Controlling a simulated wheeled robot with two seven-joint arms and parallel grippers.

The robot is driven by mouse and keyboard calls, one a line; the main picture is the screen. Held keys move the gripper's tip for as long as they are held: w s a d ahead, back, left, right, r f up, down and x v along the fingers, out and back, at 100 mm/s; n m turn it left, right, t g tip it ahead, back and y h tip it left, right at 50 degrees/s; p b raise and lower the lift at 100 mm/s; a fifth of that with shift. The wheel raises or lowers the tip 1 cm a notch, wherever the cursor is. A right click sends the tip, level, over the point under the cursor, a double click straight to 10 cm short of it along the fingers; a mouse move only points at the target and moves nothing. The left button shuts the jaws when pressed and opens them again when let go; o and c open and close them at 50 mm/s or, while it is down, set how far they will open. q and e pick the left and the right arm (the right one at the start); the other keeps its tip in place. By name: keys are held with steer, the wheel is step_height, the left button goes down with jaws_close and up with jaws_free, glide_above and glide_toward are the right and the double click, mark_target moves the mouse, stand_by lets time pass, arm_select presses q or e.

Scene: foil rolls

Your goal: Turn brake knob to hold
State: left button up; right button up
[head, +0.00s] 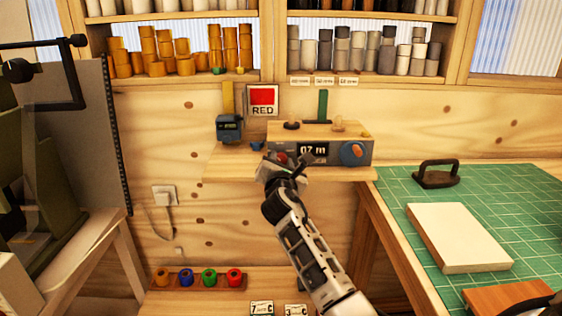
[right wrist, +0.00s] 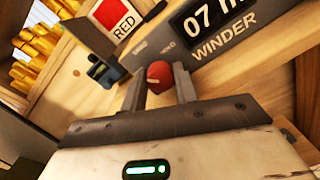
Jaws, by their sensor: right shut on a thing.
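The winder (head: 320,153) is a grey-fronted box on a wooden shelf, with a display reading "07 m". Its red brake knob (head: 281,157) is at the left of the front panel and also shows in the right wrist view (right wrist: 159,74). My right gripper (head: 285,167) reaches it from below, with one finger on each side, shut on the knob. Two small labels sit above the knob in the wrist view; the right one seems to read "HOLD". The knob has a pale mark, but its exact setting is unclear. My left gripper is out of view.
A blue dial with an orange handle (head: 354,151) is at the panel's right end. A dark blue device (head: 229,128) and a "RED" sign (head: 263,99) are to the left. A green cutting mat (head: 400,190) covers the right bench. Coloured rolls (head: 209,278) stand low down.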

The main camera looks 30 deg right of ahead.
steer(key=m, duration=0.4)
steer(key=shift+f+m, duration=0.1)
steer(key=shift+m, duration=0.3)
steer(key=m+b, duration=0.1)
steer(key=m, duration=0.3)
steer(key=m+b, duration=0.1)
steer(key=m, duration=0.3)
steer(key=shift+f+m, duration=0.15)
steer(key=shift+m, duration=0.25)
steer(key=m, duration=0.2)
steer(key=shift+m+y+b, duration=0.3)
steer(key=shift+y, duration=0.1)
steer(key=m, duration=0.3)
steer(key=shift+b, duration=0.35)
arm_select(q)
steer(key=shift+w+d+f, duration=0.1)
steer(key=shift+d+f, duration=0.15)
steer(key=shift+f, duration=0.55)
arm_select(e)
steer(key=shift+m, duration=0.4)
